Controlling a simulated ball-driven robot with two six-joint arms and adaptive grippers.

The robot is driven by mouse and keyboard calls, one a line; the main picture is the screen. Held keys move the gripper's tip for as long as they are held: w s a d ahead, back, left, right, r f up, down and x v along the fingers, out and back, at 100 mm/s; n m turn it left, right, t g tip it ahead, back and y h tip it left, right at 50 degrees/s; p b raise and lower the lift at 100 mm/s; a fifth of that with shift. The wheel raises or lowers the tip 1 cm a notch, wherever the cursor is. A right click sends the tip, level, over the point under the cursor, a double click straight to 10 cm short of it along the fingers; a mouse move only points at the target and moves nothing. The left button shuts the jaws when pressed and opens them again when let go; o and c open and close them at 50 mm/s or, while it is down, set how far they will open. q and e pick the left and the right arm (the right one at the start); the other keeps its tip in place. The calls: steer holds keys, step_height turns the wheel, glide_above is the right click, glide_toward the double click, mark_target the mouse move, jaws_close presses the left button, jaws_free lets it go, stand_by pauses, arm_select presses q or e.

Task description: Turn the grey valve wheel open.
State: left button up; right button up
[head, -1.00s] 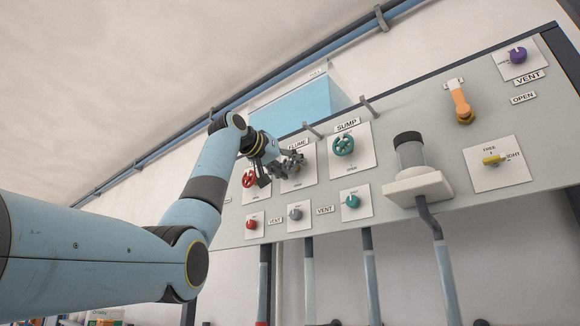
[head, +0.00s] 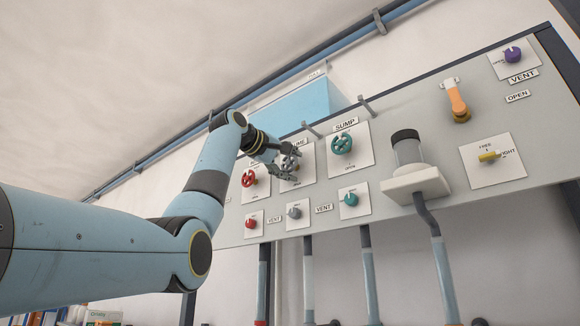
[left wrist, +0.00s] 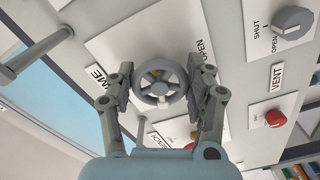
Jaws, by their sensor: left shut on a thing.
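The grey valve wheel (left wrist: 160,84) sits on a white plate (left wrist: 185,28) of the manometer board, with OPEN lettered beside it. In the left wrist view my left gripper (left wrist: 161,86) has one finger on each side of the wheel's rim and is shut on it. In the head view the gripper (head: 285,164) covers most of the grey wheel, between the red wheel and the teal one. My right gripper is in neither view.
The red wheel (head: 249,178) and teal wheel (head: 341,143) flank the grey one closely. Below are small red, grey (head: 294,212) and teal knobs. An orange lever (head: 458,103), yellow handle (head: 487,157) and purple knob (head: 512,55) are at the right.

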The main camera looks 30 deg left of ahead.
arm_select(q)
steer(key=n+b, duration=0.1)
steer(key=n, duration=0.4)
steer(key=shift+n, duration=0.3)
steer(key=n+b, duration=0.1)
steer(key=n, duration=0.4)
steer(key=shift+b, duration=0.35)
steer(key=n+b, duration=0.1)
steer(key=n, duration=0.5)
steer(key=shift+w, duration=0.1)
steer(key=shift+a+n+b, duration=0.1)
steer(key=shift+n+b, duration=0.7)
steer(key=shift+n, duration=1.4)
steer(key=o, duration=1.2)
steer(key=shift+r, duration=0.1)
steer(key=shift+s, duration=0.2)
